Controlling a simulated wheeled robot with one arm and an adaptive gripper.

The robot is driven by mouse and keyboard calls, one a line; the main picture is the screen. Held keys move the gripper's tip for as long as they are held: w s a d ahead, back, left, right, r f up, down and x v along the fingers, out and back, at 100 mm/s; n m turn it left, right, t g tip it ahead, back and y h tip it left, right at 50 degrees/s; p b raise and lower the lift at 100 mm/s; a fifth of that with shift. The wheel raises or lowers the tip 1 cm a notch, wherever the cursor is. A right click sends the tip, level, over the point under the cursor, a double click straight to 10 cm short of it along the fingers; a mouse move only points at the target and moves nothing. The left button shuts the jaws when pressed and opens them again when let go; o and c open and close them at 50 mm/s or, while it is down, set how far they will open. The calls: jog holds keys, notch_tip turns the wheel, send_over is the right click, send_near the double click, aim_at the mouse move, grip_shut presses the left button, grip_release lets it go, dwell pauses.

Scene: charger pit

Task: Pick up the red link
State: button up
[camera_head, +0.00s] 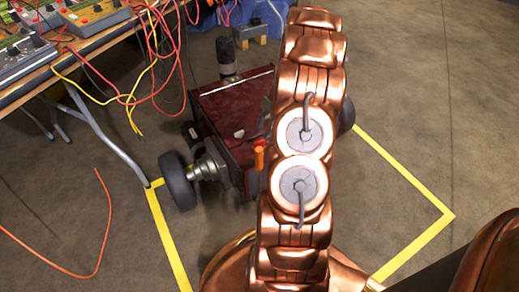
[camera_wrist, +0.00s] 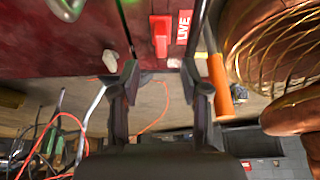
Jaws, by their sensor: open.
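The red link (camera_wrist: 160,36) is a bright red, upright piece on the dark red face of the machine, at top centre in the wrist view. A red label reading LIVE (camera_wrist: 184,26) is just to its right. My gripper (camera_wrist: 160,74) is open, with its two dark fingers spread apart and nothing between the tips. In the wrist view the link appears just beyond the fingertips, between their lines; I cannot tell the exact gap. In the head view my copper arm hides the link and most of the gripper.
The dark red wheeled machine (camera_head: 225,110) stands inside a yellow floor outline (camera_head: 168,240). An orange handle (camera_wrist: 220,85) is close to the right finger. A workbench (camera_head: 40,80) with hanging cables stands at left.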

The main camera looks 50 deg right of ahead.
aim_at(260, 141)
jog(key=b+x, duration=0.2)
jog(key=x, duration=0.4)
jog(key=shift+s+f+b, duration=0.1)
jog(key=shift+f+b, duration=0.3)
jog(key=shift+f, duration=0.05)
jog(key=shift+c, duration=0.2)
grip_shut()
